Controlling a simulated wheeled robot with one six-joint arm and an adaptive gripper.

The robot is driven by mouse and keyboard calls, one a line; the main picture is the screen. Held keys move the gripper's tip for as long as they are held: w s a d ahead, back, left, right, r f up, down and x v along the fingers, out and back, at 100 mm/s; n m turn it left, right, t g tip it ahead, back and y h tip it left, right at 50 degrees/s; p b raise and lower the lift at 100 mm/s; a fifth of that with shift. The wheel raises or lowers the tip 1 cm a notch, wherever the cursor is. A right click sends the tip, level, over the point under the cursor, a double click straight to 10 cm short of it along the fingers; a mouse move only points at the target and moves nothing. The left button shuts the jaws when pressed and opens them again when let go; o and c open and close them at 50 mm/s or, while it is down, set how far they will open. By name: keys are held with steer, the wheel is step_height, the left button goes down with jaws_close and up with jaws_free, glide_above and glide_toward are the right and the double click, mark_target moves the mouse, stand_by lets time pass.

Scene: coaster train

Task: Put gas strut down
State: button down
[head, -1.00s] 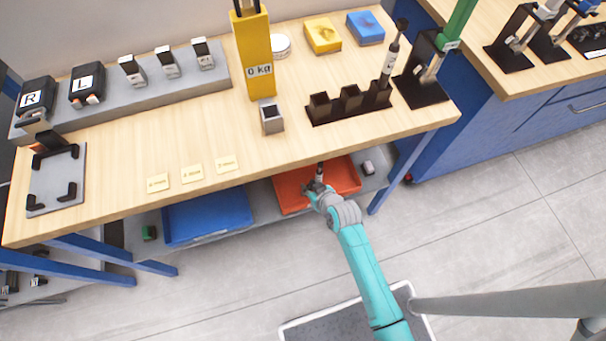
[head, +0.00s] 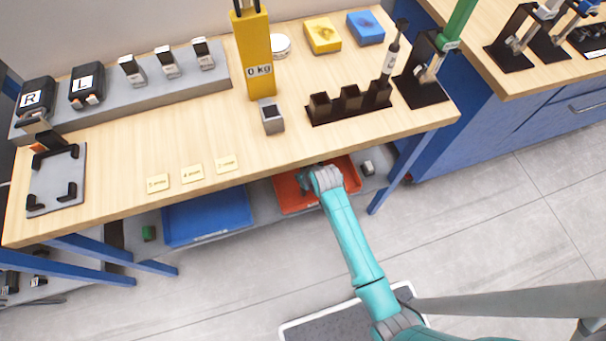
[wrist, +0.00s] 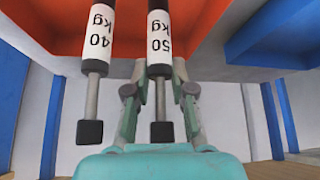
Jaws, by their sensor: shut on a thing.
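My gripper (wrist: 159,78) is shut on a gas strut (wrist: 158,40) with a black body, a white "50 kg" label, a bare rod and a black square end. A second gas strut (wrist: 96,50), labelled "40 kg", is just left of it in the wrist view, apart from it. Both struts show against the red tray (wrist: 45,25). Whether the held strut touches the tray cannot be told. In the head view the red tray (head: 352,178) is on the shelf under the bench. There my wrist reaches over it, and the fingers and held strut are hidden.
A blue tray (head: 208,215) is left of the red one. The bench top (head: 130,215) overhangs both. A blue bench leg (head: 395,178) and a small block (head: 367,168) are to the right. Above stands a black rack (head: 350,105) holding another strut (head: 391,60).

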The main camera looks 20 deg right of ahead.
steer(key=shift+f, duration=0.1)
steer(key=c, duration=1)
jaws_free()
steer(key=v, duration=1.2)
